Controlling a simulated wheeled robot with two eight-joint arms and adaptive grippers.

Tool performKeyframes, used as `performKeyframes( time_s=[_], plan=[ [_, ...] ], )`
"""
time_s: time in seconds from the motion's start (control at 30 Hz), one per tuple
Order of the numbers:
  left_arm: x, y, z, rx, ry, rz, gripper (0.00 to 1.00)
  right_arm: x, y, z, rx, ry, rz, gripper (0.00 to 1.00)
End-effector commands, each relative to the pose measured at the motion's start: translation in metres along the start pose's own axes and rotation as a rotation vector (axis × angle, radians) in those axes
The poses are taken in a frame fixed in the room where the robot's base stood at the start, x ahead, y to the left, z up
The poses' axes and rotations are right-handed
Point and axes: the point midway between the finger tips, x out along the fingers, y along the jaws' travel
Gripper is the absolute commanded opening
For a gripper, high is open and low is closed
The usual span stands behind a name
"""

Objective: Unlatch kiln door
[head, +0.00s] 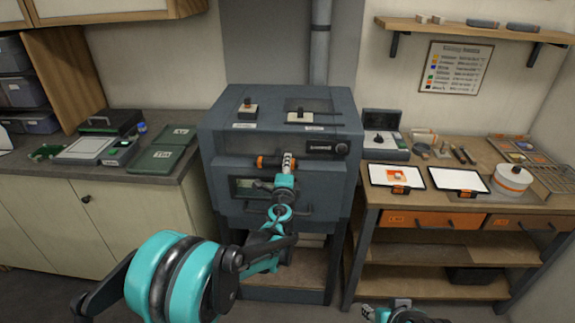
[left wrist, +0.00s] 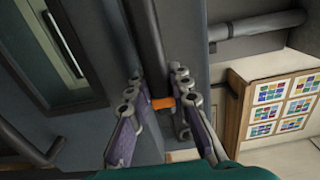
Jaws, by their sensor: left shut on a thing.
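The grey kiln (head: 225,140) stands in the middle of the head view. Its door has a small window (head: 243,187) and looks closed. A latch bar with an orange end (head: 263,162) lies across the upper front. My left gripper (head: 287,162) is at this bar, right of the orange end, and is shut on it. In the left wrist view, the fingers sit on both sides of the dark bar, with an orange band (left wrist: 162,103) between them. My right gripper (head: 388,312) shows only partly at the bottom edge; its jaws are unclear.
A lower horizontal door handle (head: 300,212) sits under my left gripper. A wooden workbench (head: 375,211) with tablets and a white round container (head: 512,180) stands right.

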Motion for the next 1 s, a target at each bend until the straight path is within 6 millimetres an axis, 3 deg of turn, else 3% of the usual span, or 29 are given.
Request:
performKeyframes(
  time_s=[0.07, 0.1, 0.17, 0.67, 0.83, 1.0],
  plan=[
    [-0.001, 0.001, -0.001, 0.004, 0.001, 0.0, 0.0, 0.0, 0.0, 0.0, 0.0, 0.0, 0.0, 0.4],
    [-0.001, 0.001, -0.001, 0.004, 0.001, 0.0, 0.27, 0.0, 0.0, 0.0, 0.0, 0.0, 0.0, 0.4],
    [-0.001, 0.001, 0.0, 0.003, 0.001, 0.0, 0.41, 0.0, 0.0, 0.0, 0.0, 0.0, 0.0, 0.4],
    [0.0, -0.001, 0.0, -0.019, 0.0, 0.0, 0.41, -0.001, 0.0, -0.001, 0.0, 0.0, 0.0, 0.4],
    [0.0, -0.007, 0.001, -0.152, 0.0, 0.0, 0.41, -0.005, 0.0, -0.004, 0.0, 0.0, 0.0, 0.4],
    [0.0, -0.017, 0.003, -0.394, 0.0, 0.0, 0.41, -0.012, 0.0, -0.009, 0.0, 0.0, 0.0, 0.4]
  ],
)
